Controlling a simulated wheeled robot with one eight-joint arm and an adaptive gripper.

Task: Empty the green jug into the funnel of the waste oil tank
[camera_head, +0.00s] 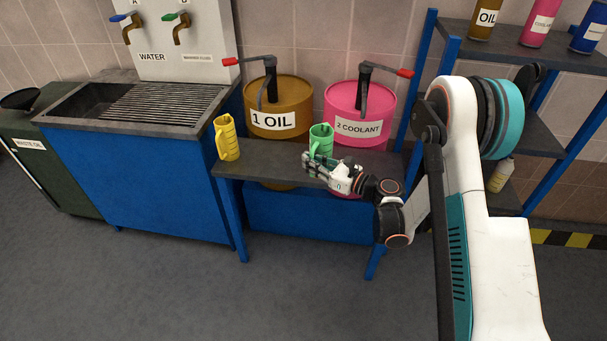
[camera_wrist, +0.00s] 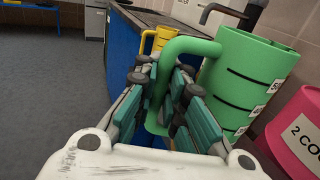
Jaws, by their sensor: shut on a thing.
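The green jug (camera_head: 321,140) stands upright on the dark shelf in front of the pink coolant drum. In the wrist view the green jug (camera_wrist: 245,78) shows its dark level marks, and its handle lies between my fingers. My gripper (camera_head: 318,168) is shut on that handle. The fingers also show in the wrist view (camera_wrist: 165,105). I cannot tell whether the jug touches the shelf or what is inside it. The waste oil tank (camera_head: 45,165) is the dark green box at the far left, with a black funnel (camera_head: 20,98) on top.
A yellow jug (camera_head: 226,138) stands on the shelf (camera_head: 265,166) left of the green one. Behind are the brown oil drum (camera_head: 290,95) and the pink coolant drum (camera_head: 375,100), with pump spouts. A blue sink cabinet (camera_head: 150,185) lies between shelf and tank. The floor in front is clear.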

